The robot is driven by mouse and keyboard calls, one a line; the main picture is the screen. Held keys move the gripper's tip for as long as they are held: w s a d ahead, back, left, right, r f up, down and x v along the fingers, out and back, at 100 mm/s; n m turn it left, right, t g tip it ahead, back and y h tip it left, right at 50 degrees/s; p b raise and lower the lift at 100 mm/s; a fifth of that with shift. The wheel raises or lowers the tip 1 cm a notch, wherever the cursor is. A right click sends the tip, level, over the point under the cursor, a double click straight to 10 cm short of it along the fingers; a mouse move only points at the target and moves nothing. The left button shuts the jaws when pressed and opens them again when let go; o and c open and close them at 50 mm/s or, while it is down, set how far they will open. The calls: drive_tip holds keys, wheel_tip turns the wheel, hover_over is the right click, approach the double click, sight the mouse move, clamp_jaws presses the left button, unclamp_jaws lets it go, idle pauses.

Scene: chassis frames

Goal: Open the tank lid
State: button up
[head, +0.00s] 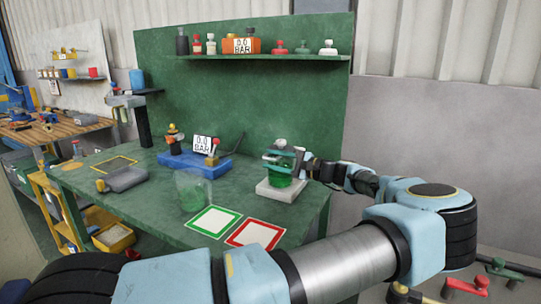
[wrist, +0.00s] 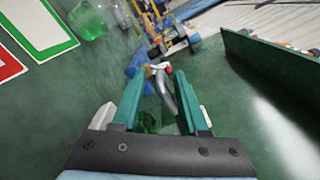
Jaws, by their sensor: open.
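The tank (head: 286,183) is a green, see-through vessel on a white base at the right of the green bench in the head view. Its lid (head: 281,142) is at the top, largely covered by my gripper (head: 277,158). In the wrist view my gripper (wrist: 160,82) has its teal fingers apart. A grey curved bar (wrist: 168,92), perhaps the lid's handle, shows between them, and I cannot tell if they touch it. Green glass (wrist: 147,121) shows below between the fingers. Whether the lid is seated or raised is hidden.
A clear glass jar (head: 192,190) stands left of the tank, near a green-framed square (head: 213,221) and a red-framed square (head: 255,233). A blue gauge unit (head: 195,163) and a grey tray (head: 122,179) are further left. A shelf (head: 270,57) holds bottles above.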

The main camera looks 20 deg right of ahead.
drive_tip(key=shift+w+a, duration=0.35)
drive_tip(key=shift+a, duration=0.05)
clamp_jaws()
drive_tip(key=shift+f, duration=0.1)
drive_tip(key=shift+s+a+f, duration=0.1)
drive_tip(key=shift+f, duration=0.05)
idle(1.0)
